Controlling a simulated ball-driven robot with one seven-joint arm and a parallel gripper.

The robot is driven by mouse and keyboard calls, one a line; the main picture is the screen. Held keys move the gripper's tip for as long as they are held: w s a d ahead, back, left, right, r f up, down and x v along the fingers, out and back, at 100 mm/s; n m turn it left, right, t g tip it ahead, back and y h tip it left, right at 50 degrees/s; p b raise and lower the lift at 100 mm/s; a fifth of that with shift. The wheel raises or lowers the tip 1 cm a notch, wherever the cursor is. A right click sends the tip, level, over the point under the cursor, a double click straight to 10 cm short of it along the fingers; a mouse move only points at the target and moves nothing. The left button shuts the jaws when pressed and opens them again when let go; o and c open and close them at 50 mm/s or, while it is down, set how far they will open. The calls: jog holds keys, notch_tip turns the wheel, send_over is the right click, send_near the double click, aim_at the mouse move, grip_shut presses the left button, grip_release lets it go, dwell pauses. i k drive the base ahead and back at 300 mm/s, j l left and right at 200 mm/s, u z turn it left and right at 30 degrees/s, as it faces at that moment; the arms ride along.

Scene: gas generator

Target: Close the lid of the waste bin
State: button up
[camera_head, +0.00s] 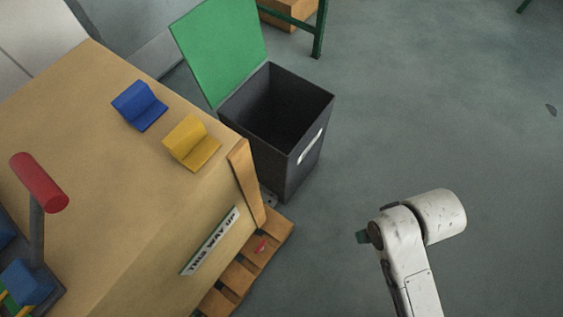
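The waste bin (309,158) is a dark grey square container standing on the floor near the top middle of the head view. Its lid (222,47) is a flat green panel, hinged at the bin's left edge and standing open, tilted up and back. The inside of the bin looks dark, and its floor cannot be made out. A white label is on its front right side. My arm (410,260) comes in from the bottom right, apart from the bin and lid. My gripper is not visible in this view.
A large cardboard box (130,195) on a wooden pallet (238,275) stands left of the bin. A blue block (139,106), a yellow block (191,142) and a red-handled lever (39,182) are on the box. A green-legged table (320,30) stands behind.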

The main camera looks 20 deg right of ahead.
aim_at(221, 42)
jog(key=i+l+u, duration=0.2)
jog(key=i+l, duration=0.15)
jog(key=i+l+u, duration=0.15)
jog(key=i+l, duration=0.2)
jog(key=l, duration=0.2)
jog(key=i+l+u, duration=0.2)
jog(key=l, duration=0.3)
jog(key=i, duration=0.1)
